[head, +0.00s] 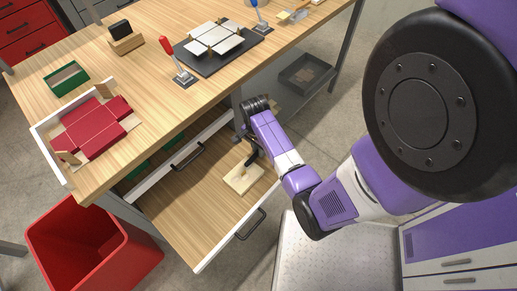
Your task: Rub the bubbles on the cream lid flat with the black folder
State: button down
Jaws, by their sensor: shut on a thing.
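The cream lid (243,179) lies in the open wooden drawer below the bench top. My gripper (250,150) reaches down into the drawer over the lid's far right side. It is shut on a small dark piece, which looks like the black folder (252,159). The folder's lower end is at or just above the lid; I cannot tell whether it touches. The bubbles are too small to make out from here, and my gripper hides part of the lid.
The drawer's front (232,230) and the bench edge bound the space around my arm. The bench top holds a red box blank (92,128), a green tray (66,78), a black clamping plate (222,58) and a wooden block with a black top (124,39). A red bin (85,250) stands at left.

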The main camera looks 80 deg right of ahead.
jog(key=shift+w+a+p, duration=0.35)
jog(key=shift+a+p, duration=0.15)
jog(key=shift+a, duration=0.1)
dwell(0.5)
jog(key=shift+w+a+f, duration=0.15)
jog(key=shift+w+a, duration=0.05)
jog(key=shift+a, duration=0.3)
jog(key=shift+s+d+p, duration=0.3)
jog(key=shift+d+p, duration=0.1)
jog(key=shift+d, duration=0.25)
dwell(0.7)
jog(key=shift+s+d, duration=0.35)
jog(key=shift+d, duration=0.1)
dwell(0.3)
jog(key=shift+w+a+p, duration=0.45)
jog(key=shift+a+p, duration=0.05)
jog(key=shift+a, duration=0.1)
dwell(0.6)
jog(key=shift+w+a+f, duration=0.1)
jog(key=shift+w+a, duration=0.1)
jog(key=shift+a, duration=0.3)
dwell(0.4)
notch_tip(320, 180, up, 7)
jog(key=p, duration=0.7)
jog(key=shift+d+p, duration=0.1)
jog(key=shift+p, duration=0.25)
